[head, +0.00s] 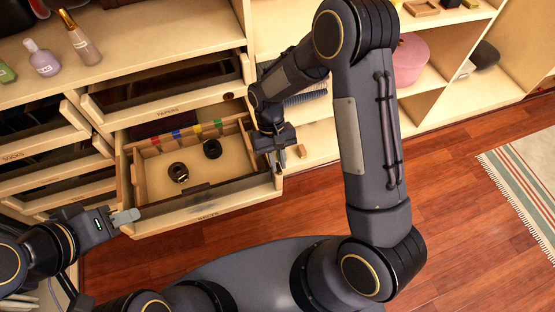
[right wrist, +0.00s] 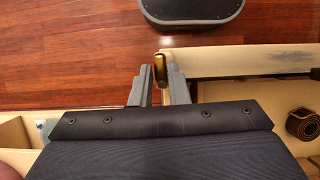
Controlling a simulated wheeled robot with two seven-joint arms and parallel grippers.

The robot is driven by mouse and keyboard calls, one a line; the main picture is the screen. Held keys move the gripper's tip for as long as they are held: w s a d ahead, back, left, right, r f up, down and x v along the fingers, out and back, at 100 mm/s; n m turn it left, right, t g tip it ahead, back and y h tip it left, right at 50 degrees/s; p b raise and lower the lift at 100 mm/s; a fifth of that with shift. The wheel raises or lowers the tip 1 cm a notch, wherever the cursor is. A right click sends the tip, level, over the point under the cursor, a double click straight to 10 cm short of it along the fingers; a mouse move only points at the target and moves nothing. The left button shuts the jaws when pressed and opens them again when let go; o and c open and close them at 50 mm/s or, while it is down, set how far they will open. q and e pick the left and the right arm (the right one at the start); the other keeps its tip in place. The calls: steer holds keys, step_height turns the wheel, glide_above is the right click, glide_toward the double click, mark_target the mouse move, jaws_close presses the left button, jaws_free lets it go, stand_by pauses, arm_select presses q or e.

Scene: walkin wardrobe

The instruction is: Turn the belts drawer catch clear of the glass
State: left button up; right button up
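The belts drawer (head: 205,215) is pulled out, with a dark-tinted glass strip along its front and rolled belts (head: 178,172) inside. My right gripper (right wrist: 161,88) points down over the drawer's right front corner, fingers apart, the catch between or just beyond the fingertips. Contact is unclear. In the head view this gripper (head: 278,160) hides the catch. My left gripper (head: 126,217) is at the drawer's left front corner; its finger gap is hidden.
Another drawer (head: 165,105) stands partly open above, and several more drawers (head: 50,155) are at the left. Bottles (head: 80,40) stand on the top. The wooden floor (head: 450,215) is clear up to a striped rug (head: 525,185).

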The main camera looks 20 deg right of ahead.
steer(key=o, duration=0.4)
steer(key=shift+c, duration=0.2)
steer(key=v, duration=0.7)
steer(key=shift+r, duration=0.4)
steer(key=shift+w, duration=0.15)
steer(key=s+d+r+m+t+y, duration=0.1)
steer(key=s+d+r+t+y, duration=0.1)
steer(key=s+d+r, duration=0.3)
steer(key=s+d+r+t+y, duration=0.1)
steer(key=s+r+t, duration=0.1)
steer(key=r, duration=0.5)
steer(key=s+d+r+m+t+y, duration=0.1)
steer(key=s+d+r+t, duration=0.1)
steer(key=s+t, duration=0.4)
steer(key=s+r, duration=0.1)
steer(key=s, duration=0.4)
steer(key=shift+s, duration=0.4)
